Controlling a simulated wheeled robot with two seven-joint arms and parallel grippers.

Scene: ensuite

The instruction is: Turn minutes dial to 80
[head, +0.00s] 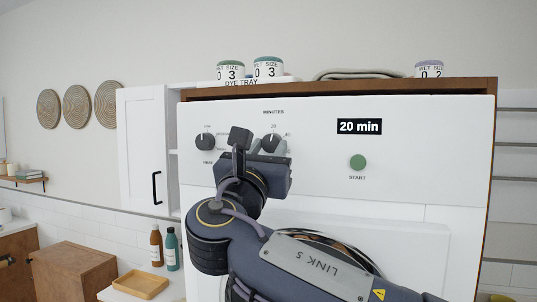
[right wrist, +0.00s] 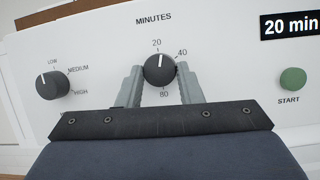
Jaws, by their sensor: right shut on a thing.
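The minutes dial (right wrist: 159,70) is a round black knob with a white pointer line on the white front panel (head: 420,150). In the right wrist view its line points up at the 20 mark; 40 is at upper right and 80 is below. My right gripper (right wrist: 160,84) is shut on the dial, one finger at each side. In the head view the gripper (head: 258,150) covers part of the dial (head: 271,143). The display (head: 359,127) reads "20 min". My left gripper is not in view.
A heat dial (right wrist: 52,85) sits to the left, its line near LOW. The green START button (head: 358,162) is right of the minutes dial. Bottles (head: 171,250) stand at lower left.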

